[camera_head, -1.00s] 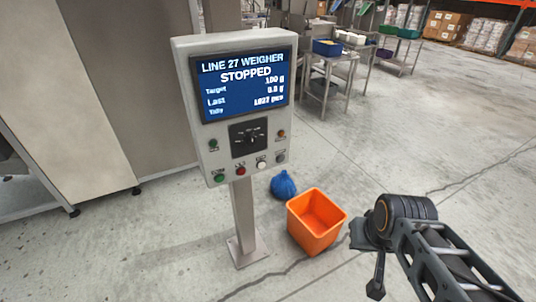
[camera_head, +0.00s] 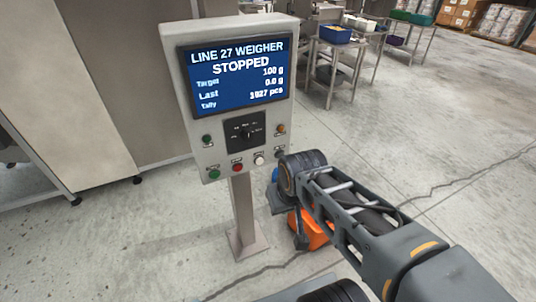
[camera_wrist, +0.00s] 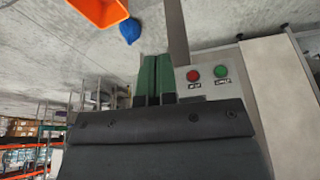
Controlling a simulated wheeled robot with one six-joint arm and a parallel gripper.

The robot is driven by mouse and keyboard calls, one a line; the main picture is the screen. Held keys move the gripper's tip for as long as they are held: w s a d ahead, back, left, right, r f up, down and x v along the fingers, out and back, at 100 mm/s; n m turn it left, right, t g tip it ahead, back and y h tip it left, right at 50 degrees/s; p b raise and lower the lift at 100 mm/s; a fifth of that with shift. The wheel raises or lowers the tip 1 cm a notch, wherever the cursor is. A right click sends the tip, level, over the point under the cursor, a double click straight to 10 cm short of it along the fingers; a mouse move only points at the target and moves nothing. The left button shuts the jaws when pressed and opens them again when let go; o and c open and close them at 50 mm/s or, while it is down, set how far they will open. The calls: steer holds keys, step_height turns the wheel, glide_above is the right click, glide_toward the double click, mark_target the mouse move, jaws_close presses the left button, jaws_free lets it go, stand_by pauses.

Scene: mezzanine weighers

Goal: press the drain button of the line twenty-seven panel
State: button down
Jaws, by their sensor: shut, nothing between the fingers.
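The line 27 weigher panel (camera_head: 177,100) stands on a grey post, and its screen (camera_head: 240,75) reads STOPPED. Its bottom row has a green button (camera_head: 214,174), a red button (camera_head: 237,167), a white button (camera_head: 258,159) and a dark button (camera_head: 280,153) close by my wrist. The labels are too small to read, so I cannot tell which button is drain. In the wrist view the panel is upside down, showing the red button (camera_wrist: 193,75) and green button (camera_wrist: 221,70). My gripper (camera_wrist: 155,56) is shut and empty, its green fingers hiding other buttons; contact is unclear.
Above the bottom row are a rotary knob (camera_head: 247,134), a small green button (camera_head: 207,139) and an amber one (camera_head: 281,129). An orange bin (camera_head: 314,232) is partly behind my arm. A blue bag (camera_wrist: 130,31) lies beside it. Steel tables (camera_head: 335,60) stand behind.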

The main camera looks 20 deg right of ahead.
mark_target(280, 155)
steer(key=w+d+f+m+y+b, duration=0.2)
steer(key=w+f+m+y+b, duration=0.5)
steer(key=w+f+b, duration=0.15)
steer(key=w+d+f+m+t+y+b, duration=0.2)
steer(key=w+d+f+m+t, duration=0.1)
steer(key=w+d+m+t, duration=0.2)
steer(key=w+d, duration=0.2)
steer(key=d, duration=0.2)
steer(key=shift+w+d+b, duration=0.25)
steer(key=shift+d+b, duration=0.1)
steer(key=shift+w, duration=0.1)
steer(key=w+a+p, duration=0.1)
steer(key=w, duration=0.7)
steer(key=shift+w, duration=0.3)
steer(key=shift+w+a, duration=0.1)
stand_by(1.4)
